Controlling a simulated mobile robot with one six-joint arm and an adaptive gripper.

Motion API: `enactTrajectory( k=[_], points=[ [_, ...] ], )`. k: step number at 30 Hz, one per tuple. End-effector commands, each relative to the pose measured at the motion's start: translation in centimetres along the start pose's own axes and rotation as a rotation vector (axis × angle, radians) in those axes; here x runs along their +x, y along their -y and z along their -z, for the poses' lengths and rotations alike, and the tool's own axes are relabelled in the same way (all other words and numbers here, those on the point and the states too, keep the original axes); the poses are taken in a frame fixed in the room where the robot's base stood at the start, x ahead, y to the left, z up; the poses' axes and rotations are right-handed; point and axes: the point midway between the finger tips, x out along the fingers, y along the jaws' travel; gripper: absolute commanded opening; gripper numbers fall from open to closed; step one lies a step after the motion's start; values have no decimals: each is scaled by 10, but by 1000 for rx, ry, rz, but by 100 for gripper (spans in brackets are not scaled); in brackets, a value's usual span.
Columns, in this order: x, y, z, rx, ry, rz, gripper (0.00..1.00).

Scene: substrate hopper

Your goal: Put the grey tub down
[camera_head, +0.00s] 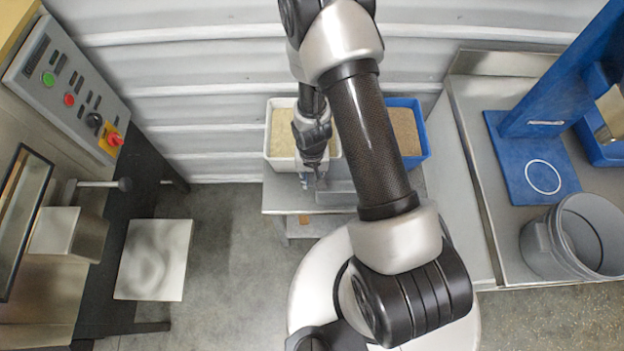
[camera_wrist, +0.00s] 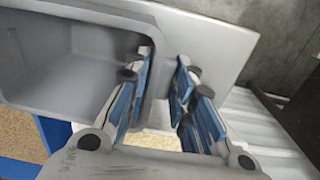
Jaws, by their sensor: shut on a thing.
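The grey tub (camera_wrist: 62,75) fills the upper left of the wrist view, and the part of its inside that shows is bare. My gripper (camera_wrist: 165,82) is shut on its side wall, one blue-padded finger inside and one outside. In the head view the tub (camera_head: 338,192) is partly hidden behind my arm, over the front of a small metal table (camera_head: 283,202). My gripper (camera_head: 314,174) is at its left end. I cannot tell whether the tub touches the table top.
A white bin (camera_head: 281,164) of pale grains and a blue bin (camera_head: 425,152) of brown grains stand behind the tub. A grey bucket (camera_head: 541,256) and a blue press stand on the right bench (camera_head: 471,130). A control panel (camera_head: 40,72) is at left.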

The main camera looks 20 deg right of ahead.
Motion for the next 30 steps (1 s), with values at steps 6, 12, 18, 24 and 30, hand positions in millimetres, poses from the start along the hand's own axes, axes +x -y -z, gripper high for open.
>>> enactTrajectory(
  k=[6,12,18,24,30],
  points=[
    [2,0,1,0,-2,1,0],
    [5,0,1,0,-1,0,24],
    [4,0,0,0,-1,0,38],
    [4,0,1,0,-1,0,43],
    [3,0,0,0,-1,0,43]
  ],
)
